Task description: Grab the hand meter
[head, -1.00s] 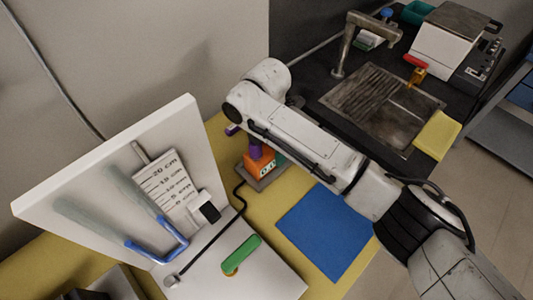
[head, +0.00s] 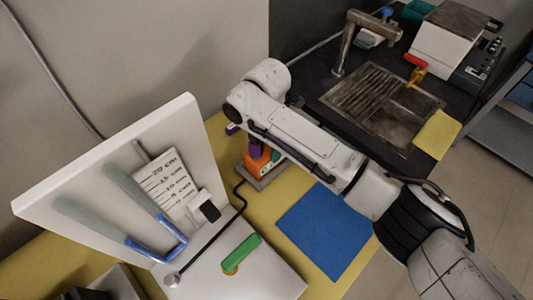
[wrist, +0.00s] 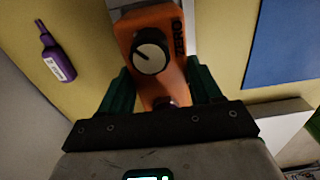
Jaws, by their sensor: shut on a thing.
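The hand meter is an orange device with a round black-and-white knob and the word ZERO, seen close up in the wrist view (wrist: 160,45). In the head view its orange body (head: 257,161) with a purple top stands at a grey base (head: 262,182), partly behind my arm. My gripper (wrist: 160,82) has its dark green fingers on both sides of the meter's narrower part and is shut on it. The fingers' contact faces are hidden, and my arm covers most of the gripper in the head view. I cannot tell whether the meter is clear of the base.
A purple bottle (wrist: 56,52) lies left of the meter in the wrist view. A blue mat (head: 325,232) lies on the yellow table to the right. A sink (head: 375,105) is behind.

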